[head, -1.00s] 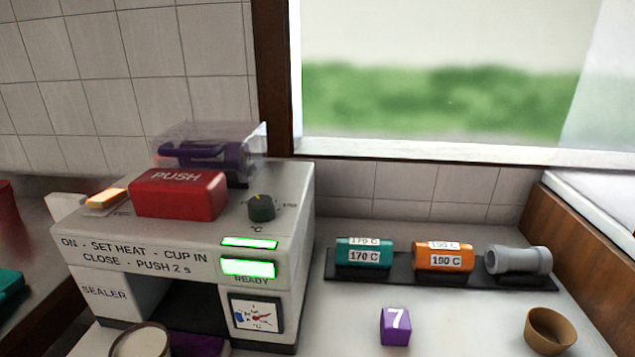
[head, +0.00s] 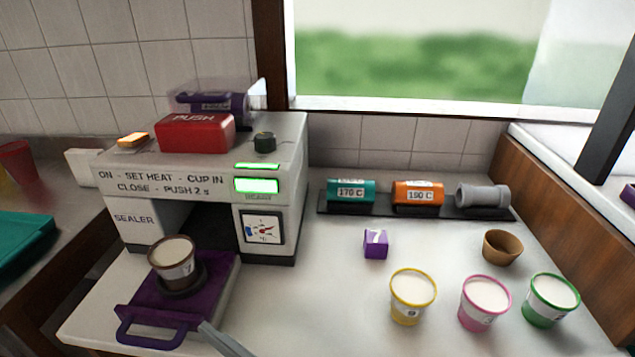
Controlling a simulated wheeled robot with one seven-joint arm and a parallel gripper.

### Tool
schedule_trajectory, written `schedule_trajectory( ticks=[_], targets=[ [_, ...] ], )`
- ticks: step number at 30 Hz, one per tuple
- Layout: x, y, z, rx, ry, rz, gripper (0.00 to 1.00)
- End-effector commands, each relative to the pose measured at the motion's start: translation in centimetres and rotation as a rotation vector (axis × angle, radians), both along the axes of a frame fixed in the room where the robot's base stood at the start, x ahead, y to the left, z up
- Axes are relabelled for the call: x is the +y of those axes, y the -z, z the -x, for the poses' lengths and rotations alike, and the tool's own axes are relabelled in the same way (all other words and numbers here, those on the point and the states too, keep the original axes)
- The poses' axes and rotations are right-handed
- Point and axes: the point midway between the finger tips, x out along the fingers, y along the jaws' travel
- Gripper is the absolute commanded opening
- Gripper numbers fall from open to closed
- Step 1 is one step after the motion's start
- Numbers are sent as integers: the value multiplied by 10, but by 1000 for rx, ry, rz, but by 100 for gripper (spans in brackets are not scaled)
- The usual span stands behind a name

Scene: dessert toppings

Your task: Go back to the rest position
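A grey bar (head: 226,341) juts in from the bottom edge, close to the purple tray's handle. It may be a finger of my gripper, but I cannot tell. No pair of fingertips shows, and nothing is seen held. The white sealer (head: 140,222) stands at the left with its green displays lit. Its purple tray (head: 150,300) is slid out at the front. A brown-rimmed cup (head: 172,262) with white filling sits upright in the tray's dark holder.
Yellow (head: 406,312), pink (head: 484,318) and green (head: 549,313) rimmed cups stand at front right. A purple block (head: 375,244) and brown bowl (head: 502,247) are behind them. A dark rack (head: 330,210) holds rolls. Clear counter lies between tray and yellow cup.

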Motion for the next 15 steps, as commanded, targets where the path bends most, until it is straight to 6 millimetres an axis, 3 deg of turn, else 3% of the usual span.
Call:
schedule_trajectory(
  ticks=[6, 15],
  targets=[
    [-17, -13, -9, -19, 82, -73, 86],
    [-80, 2, -17, -16, 260, -113, 86]
  ],
)
